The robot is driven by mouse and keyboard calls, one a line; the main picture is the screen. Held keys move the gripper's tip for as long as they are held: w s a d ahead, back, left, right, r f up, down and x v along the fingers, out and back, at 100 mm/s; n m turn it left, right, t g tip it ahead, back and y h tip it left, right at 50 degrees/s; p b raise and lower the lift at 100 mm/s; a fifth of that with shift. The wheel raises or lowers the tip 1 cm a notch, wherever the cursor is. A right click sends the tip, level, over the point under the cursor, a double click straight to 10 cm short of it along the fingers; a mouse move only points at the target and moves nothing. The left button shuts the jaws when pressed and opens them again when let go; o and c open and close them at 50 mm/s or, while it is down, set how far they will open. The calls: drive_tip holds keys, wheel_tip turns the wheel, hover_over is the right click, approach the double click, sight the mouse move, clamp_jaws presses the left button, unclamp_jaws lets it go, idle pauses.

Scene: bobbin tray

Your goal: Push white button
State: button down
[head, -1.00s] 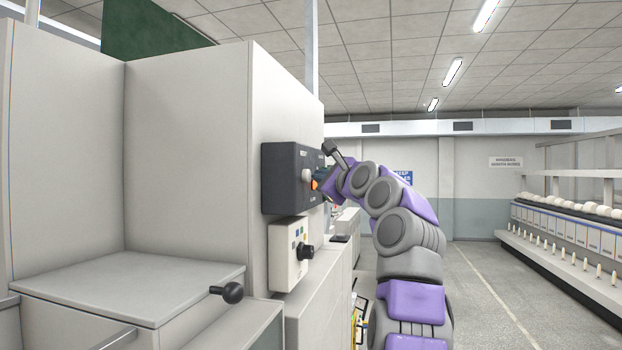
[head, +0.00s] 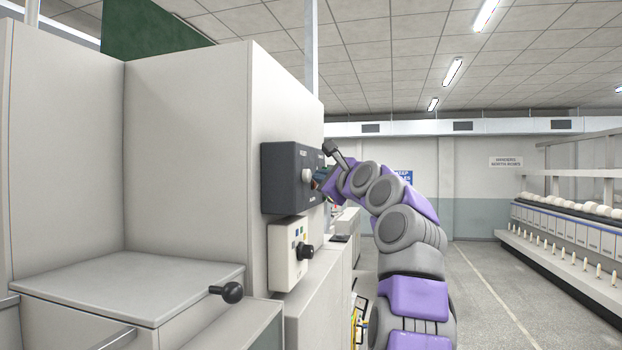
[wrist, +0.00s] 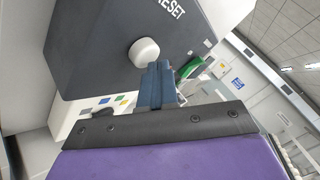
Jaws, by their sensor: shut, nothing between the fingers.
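The round white button (head: 307,175) sticks out from the dark grey control box (head: 283,178) on the side of the pale machine. In the wrist view the white button (wrist: 144,52) shows beside the lettering "RESET". My gripper (head: 320,181) is at the front of the box, just right of the button. In the wrist view my gripper (wrist: 158,84) shows as dark blue fingers, closed together and empty, with their tips at the button's lower right edge. I cannot tell whether they touch it.
A pale box with a black knob (head: 305,251) sits below the control box. A black ball handle (head: 232,292) sticks out at the lower left. A green part (wrist: 190,68) shows right of the fingers in the wrist view. The aisle floor (head: 488,290) on the right is clear.

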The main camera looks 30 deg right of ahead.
drive_tip(key=shift+s+d+r, duration=0.1)
drive_tip(key=shift+s+d, duration=0.15)
drive_tip(key=shift+s, duration=0.3)
drive_tip(key=shift+w, duration=0.1)
drive_tip(key=s+d, duration=0.3)
drive_tip(key=s, duration=0.1)
drive_tip(key=shift+d, duration=0.2)
drive_tip(key=shift+w, duration=0.1)
idle(0.7)
